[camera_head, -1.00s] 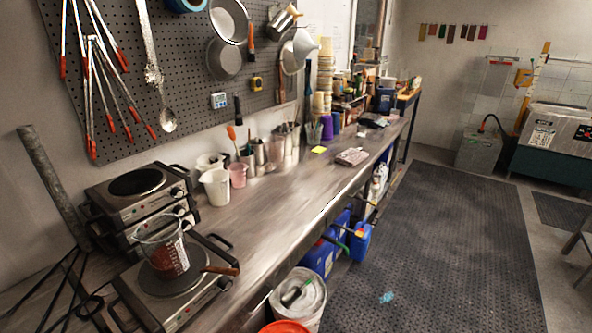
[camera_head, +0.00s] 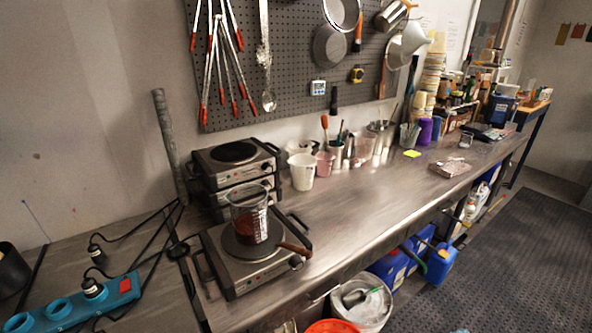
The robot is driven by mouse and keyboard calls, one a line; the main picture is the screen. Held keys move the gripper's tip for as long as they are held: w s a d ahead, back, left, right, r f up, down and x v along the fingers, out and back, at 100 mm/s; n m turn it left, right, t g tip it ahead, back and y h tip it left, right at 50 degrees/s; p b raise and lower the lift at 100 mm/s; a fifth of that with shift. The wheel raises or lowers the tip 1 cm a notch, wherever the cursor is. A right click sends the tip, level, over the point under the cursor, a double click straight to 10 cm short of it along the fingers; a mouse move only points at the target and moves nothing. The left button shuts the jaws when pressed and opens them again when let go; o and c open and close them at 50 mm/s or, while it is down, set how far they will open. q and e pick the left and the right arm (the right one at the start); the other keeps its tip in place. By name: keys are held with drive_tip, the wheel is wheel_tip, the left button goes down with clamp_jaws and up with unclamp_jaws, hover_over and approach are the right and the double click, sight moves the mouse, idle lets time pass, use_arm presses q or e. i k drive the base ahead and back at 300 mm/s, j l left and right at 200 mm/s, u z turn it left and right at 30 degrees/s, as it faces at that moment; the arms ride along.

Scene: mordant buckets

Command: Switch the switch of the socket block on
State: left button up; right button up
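The blue socket block (camera_head: 72,308) lies on the bench at the lower left, its left end near the picture's bottom edge. A red switch (camera_head: 125,285) sits at its right end; I cannot tell its position. Neither of my grippers is in view.
Black cables run behind and right of the block. A hot plate (camera_head: 240,255) with a glass beaker of red liquid (camera_head: 249,222) stands to the right, stacked hot plates (camera_head: 233,165) behind it. A grey rod (camera_head: 168,140) leans on the wall. A dark pot (camera_head: 12,270) is at the left edge.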

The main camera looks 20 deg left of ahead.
sight(125, 285)
drive_tip(key=u, duration=2.4)
